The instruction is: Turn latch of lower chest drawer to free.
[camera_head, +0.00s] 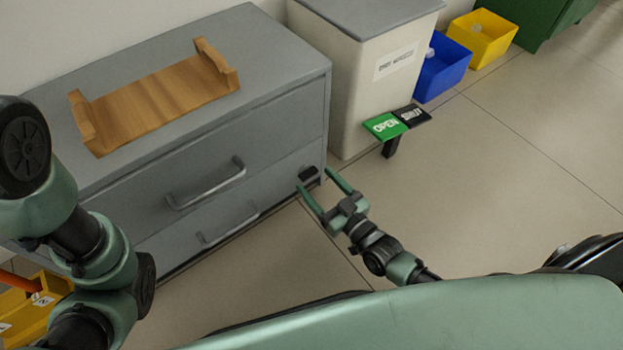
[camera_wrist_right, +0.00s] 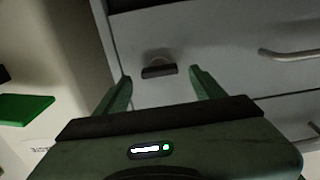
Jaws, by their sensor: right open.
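The grey chest (camera_head: 235,70) has two drawers with bar handles. The lower drawer (camera_head: 270,193) looks closed. Its small dark latch (camera_head: 308,173) sits at the drawer's right end. In the wrist view, which is upside down, the latch (camera_wrist_right: 159,71) is a dark bar lying nearly level on a paler round mount. My right gripper (camera_head: 314,178) is open and empty. Its green fingers point at the drawer front, one on either side of the latch in the wrist view; I see no contact. My left arm shows at the left, but its gripper is out of view.
A wooden tray (camera_head: 165,95) lies on the chest. A pale bin (camera_head: 350,85) stands right of it, with a green OPEN sign (camera_head: 383,126) and a black SHUT sign (camera_head: 411,115) in front. Blue (camera_head: 441,75) and yellow (camera_head: 481,40) boxes stand beyond. The right floor is clear.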

